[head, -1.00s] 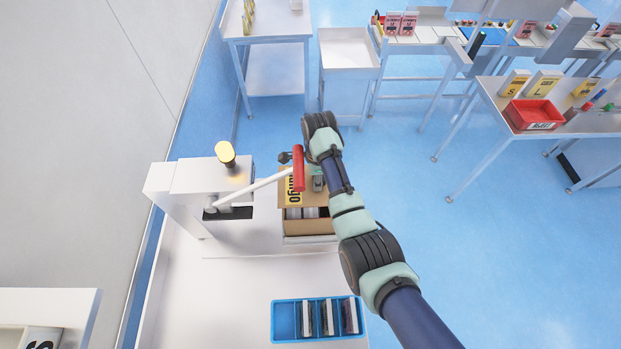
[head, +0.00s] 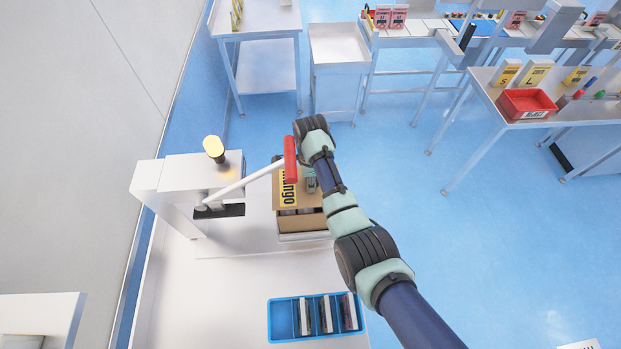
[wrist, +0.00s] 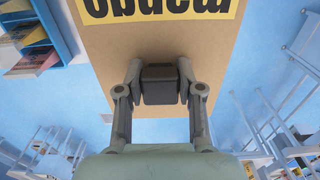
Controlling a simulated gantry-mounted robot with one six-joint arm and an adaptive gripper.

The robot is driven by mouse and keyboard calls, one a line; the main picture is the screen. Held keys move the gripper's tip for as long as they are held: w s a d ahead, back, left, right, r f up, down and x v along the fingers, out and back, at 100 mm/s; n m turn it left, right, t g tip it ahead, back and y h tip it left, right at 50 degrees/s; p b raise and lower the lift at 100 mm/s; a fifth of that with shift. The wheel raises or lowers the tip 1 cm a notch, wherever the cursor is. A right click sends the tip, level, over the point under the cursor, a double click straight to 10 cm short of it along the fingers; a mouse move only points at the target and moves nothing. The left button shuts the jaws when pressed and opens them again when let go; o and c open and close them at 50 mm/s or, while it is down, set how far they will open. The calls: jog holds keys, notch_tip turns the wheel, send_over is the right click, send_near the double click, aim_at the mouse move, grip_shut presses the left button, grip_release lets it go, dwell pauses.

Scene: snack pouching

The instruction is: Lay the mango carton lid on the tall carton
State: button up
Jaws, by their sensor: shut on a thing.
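The mango carton lid (head: 289,189) is a brown board with a yellow "mango" label. It is over the tall carton (head: 302,223), a brown box, and covers most of its opening. A thin strip of the packs inside shows at the near edge. I cannot tell whether the lid touches the rim. My gripper (head: 311,184) is above the lid, partly hidden by my arm. In the wrist view, my gripper (wrist: 160,85) is shut on a dark block on the lid (wrist: 215,60), whose label shows upside down.
A white press with a red-handled lever (head: 290,158) stands left of the carton, its handle passing above the lid. A blue tray (head: 284,320) with several dark packs lies in front on the white bench. A red bin (head: 526,103) stands on a table far right.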

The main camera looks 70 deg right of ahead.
jog(key=shift+f+b, duration=1.25)
jog(key=shift+f, duration=0.9)
jog(key=o, duration=1.2)
jog(key=shift+o, duration=0.2)
jog(key=shift+r, duration=0.1)
notch_tip(320, 180, up, 12)
jog(key=shift+f, duration=0.15)
